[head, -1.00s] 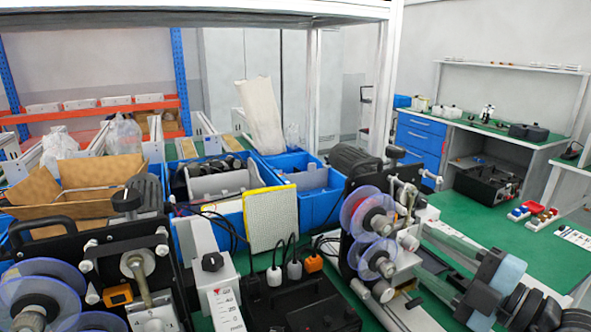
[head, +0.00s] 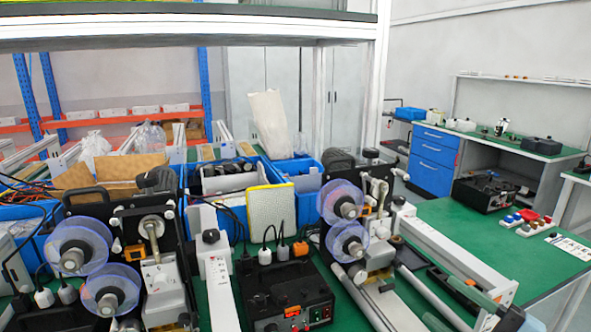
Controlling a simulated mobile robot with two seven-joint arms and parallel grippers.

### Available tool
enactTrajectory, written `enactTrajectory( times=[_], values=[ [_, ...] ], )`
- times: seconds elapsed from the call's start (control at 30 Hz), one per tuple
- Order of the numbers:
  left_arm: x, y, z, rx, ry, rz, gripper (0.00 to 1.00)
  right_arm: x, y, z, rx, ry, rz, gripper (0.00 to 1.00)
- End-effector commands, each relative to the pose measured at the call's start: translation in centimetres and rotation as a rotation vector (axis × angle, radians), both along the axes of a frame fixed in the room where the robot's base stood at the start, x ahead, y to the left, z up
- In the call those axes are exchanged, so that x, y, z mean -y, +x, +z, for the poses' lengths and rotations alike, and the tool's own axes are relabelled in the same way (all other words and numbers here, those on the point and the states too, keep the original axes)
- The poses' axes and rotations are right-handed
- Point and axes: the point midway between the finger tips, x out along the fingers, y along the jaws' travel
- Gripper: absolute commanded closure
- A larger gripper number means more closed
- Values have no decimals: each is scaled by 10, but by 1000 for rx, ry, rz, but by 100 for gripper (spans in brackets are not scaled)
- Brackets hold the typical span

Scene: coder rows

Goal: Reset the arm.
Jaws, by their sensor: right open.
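My right gripper (head: 454,306) shows at the bottom right edge, its grey-green fingers apart and pointing up and left. Nothing is seen between the fingers. The rest of my right arm is mostly cut off by the lower edge of the picture. The gripper is close to the white rail (head: 455,262) of the right-hand coder machine (head: 378,195); I cannot tell whether they touch. My left gripper is not in view.
Another coder machine (head: 150,232) with clear blue discs stands at the left. A black control box (head: 290,285) with plugs sits between the machines. Blue bins (head: 300,168) stand behind.

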Motion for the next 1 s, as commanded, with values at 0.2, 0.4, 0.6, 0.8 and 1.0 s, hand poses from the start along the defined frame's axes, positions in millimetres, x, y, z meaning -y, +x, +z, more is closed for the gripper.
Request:
enactTrajectory(
  times=[0.2, 0.4, 0.6, 0.8, 1.0],
  values=[
    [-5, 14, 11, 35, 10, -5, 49, -1, -19, -51, -88, 274, -39, 45],
    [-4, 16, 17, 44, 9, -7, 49, 13, -41, -126, -263, 504, -218, 45],
    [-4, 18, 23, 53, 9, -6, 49, 20, -89, -228, -558, 645, -455, 45],
    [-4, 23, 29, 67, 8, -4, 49, 4, -169, -327, -915, 693, -641, 45],
    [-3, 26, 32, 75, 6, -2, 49, -23, -240, -380, -1183, 691, -716, 45]
  ],
)
